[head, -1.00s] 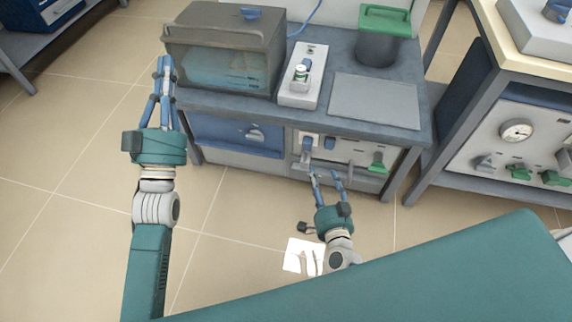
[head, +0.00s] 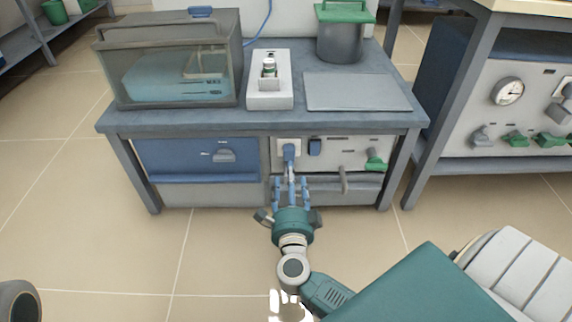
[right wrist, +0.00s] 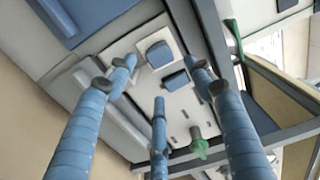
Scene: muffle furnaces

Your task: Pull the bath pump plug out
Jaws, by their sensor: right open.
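The blue plug (head: 289,150) sits in a white socket plate (head: 279,148) on the bench's front panel. In the right wrist view the plug (right wrist: 158,54) shows between the spread fingers, its plate around it. My right gripper (head: 290,188) is open and empty, just below and in front of the plug, fingers pointing at the panel. In the right wrist view (right wrist: 160,85) its fingers are apart; contact with the plug cannot be told. The water bath (head: 168,78), a clear tank with water, stands on the bench's left. My left gripper is out of view.
A blue switch (head: 315,147) is just right of the socket, then a green valve handle (head: 375,159). A grey rail and lever (head: 345,180) run below. A blue drawer (head: 195,160) is to the left. Floor in front is mostly clear.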

